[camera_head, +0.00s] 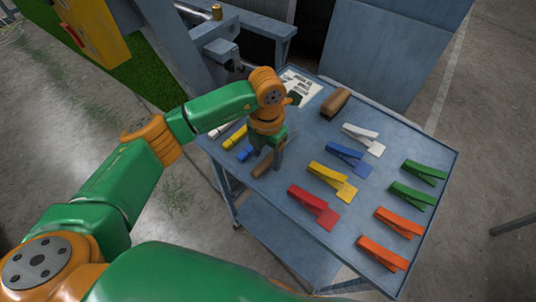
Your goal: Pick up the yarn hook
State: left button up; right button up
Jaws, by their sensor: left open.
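My left gripper (268,152) points down over the left part of the blue cart top (277,207), with its fingers apart. A brown, slim, handle-like piece (262,166) lies just below and beside the fingers; it looks like the handle of the yarn hook. The gripper and arm cover part of it, so its hook end is not clear. I cannot tell whether the fingers touch it. My right gripper is not in view.
White, yellow and blue markers (234,137) lie left of the gripper. A brown block (335,103) and a printed sheet (301,89) are at the back. Several coloured clips, such as the red one (313,206), fill the right side. The cart has a raised rim.

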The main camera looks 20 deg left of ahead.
pick_arm(q)
jog(key=shift+w+f, duration=0.1)
jog(key=shift+f, duration=0.45)
jog(key=shift+w+f, duration=0.3)
jog(key=shift+w, duration=0.15)
jog(key=shift+s, duration=0.1)
jog(key=shift+s, duration=0.1)
jog(key=shift+f+b, duration=0.2)
jog(key=shift+b, duration=0.2)
grip_shut()
